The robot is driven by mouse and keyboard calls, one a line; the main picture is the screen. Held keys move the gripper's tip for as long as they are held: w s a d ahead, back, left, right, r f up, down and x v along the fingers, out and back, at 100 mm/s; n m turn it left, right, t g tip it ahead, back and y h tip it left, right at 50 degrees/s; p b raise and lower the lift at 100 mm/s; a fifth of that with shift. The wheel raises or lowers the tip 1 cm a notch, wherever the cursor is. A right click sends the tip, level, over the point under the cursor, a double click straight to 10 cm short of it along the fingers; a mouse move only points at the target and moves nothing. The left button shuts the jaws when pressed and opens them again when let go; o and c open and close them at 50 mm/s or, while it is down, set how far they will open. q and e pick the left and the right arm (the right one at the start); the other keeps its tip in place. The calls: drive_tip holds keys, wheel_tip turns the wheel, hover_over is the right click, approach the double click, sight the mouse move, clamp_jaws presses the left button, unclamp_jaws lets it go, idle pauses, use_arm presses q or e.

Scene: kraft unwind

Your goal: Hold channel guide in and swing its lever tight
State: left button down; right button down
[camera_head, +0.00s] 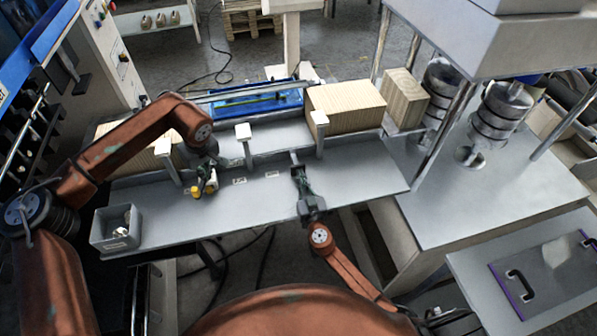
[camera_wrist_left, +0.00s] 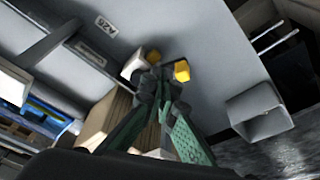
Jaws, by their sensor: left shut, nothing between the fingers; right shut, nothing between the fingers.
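A long grey rail (camera_head: 268,145) runs along the back of the grey table (camera_head: 250,201), with white-capped posts (camera_head: 243,131) beside it. I cannot tell which part is the channel guide. A small yellow-ended part (camera_head: 196,191), which looks like the lever, is at my left gripper (camera_head: 208,180). In the left wrist view its yellow end (camera_wrist_left: 181,71) is just beyond the shut left fingertips (camera_wrist_left: 160,88); contact is unclear. My right gripper (camera_head: 299,177) is shut over the table's middle, pointing at the rail; its tips overlap a short grey bar (camera_head: 294,158).
A grey bin (camera_head: 112,230) with small parts stands at the table's left end. Wooden blocks (camera_head: 346,106) stand behind the rail. A press with metal columns (camera_head: 442,110) is on the right. The table between the grippers and to the right is mostly clear.

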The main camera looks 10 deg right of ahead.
drive_tip(key=shift+w+a, duration=0.1)
drive_tip(key=shift+w, duration=0.05)
drive_tip(key=shift+r, duration=0.15)
drive_tip(key=shift+s+r+p, duration=0.2)
drive_tip(key=shift+r+p, duration=0.35)
drive_tip(key=shift+p, duration=0.1)
drive_tip(key=shift+w+r+p, duration=0.15)
drive_tip(key=shift+r+p, duration=0.2)
drive_tip(key=shift+p, duration=0.05)
drive_tip(key=shift+r+p, duration=0.4)
drive_tip(key=shift+r, duration=0.05)
drive_tip(key=shift+r+p, duration=0.45)
use_arm(q)
drive_tip(key=a+v, duration=0.1)
drive_tip(key=v, duration=0.8)
drive_tip(key=shift+a, duration=0.15)
use_arm(e)
drive_tip(key=shift+f, duration=0.15)
